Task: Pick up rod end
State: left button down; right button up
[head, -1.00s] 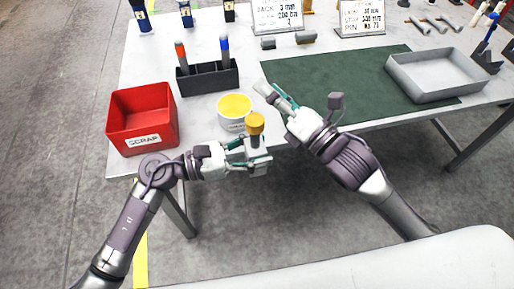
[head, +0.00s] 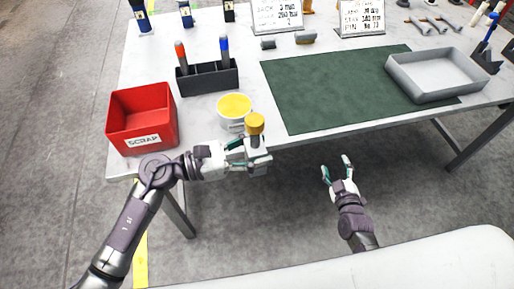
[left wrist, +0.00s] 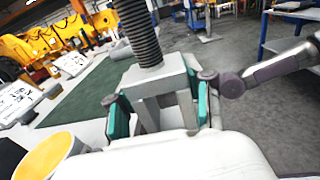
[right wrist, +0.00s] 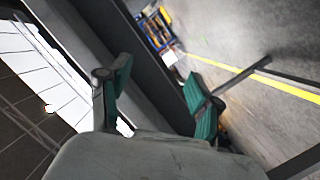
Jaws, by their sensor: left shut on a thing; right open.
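My left gripper (head: 256,157) is shut on the rod end, a grey forked block (left wrist: 160,82) with a dark threaded shank rising from it. In the left wrist view the green finger pads (left wrist: 118,112) press on either side of the fork. In the head view a yellow cap (head: 254,123) tops the held piece, which is upright just off the table's front edge. My right gripper (head: 337,167) is open and empty, in front of the table and below the green mat. In the right wrist view its spread green fingers (right wrist: 160,95) have nothing between them.
A white tub with yellow contents (head: 234,110) stands close behind the left gripper. The red scrap bin (head: 143,143) is to its left, a dark pen holder (head: 208,80) behind. The green mat (head: 335,90) is clear; a grey tray (head: 437,92) overlaps its right end.

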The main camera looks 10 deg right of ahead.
jog(key=s+a+f+m+g+y, duration=0.1)
jog(key=s+a+f+g, duration=0.25)
jog(key=s+f, duration=0.55)
jog(key=s+a+f+m+g+y, duration=0.15)
jog(key=s+f+g, duration=0.3)
jog(key=f, duration=0.85)
jog(key=s+a+f+g, duration=0.1)
jog(key=s+f, duration=0.3)
jog(key=s, duration=0.4)
jog(key=s+a+f+m+g, duration=0.1)
jog(key=s+f+g, duration=0.2)
jog(key=s, duration=0.6)
jog(key=s+a+f+g, duration=0.1)
jog(key=s+f+g, duration=0.1)
jog(key=s+f, duration=0.3)
jog(key=s, duration=0.4)
jog(key=shift+a+f+m+g, duration=0.25)
jog(key=shift+f+m+g, duration=0.05)
jog(key=shift+m+g, duration=0.1)
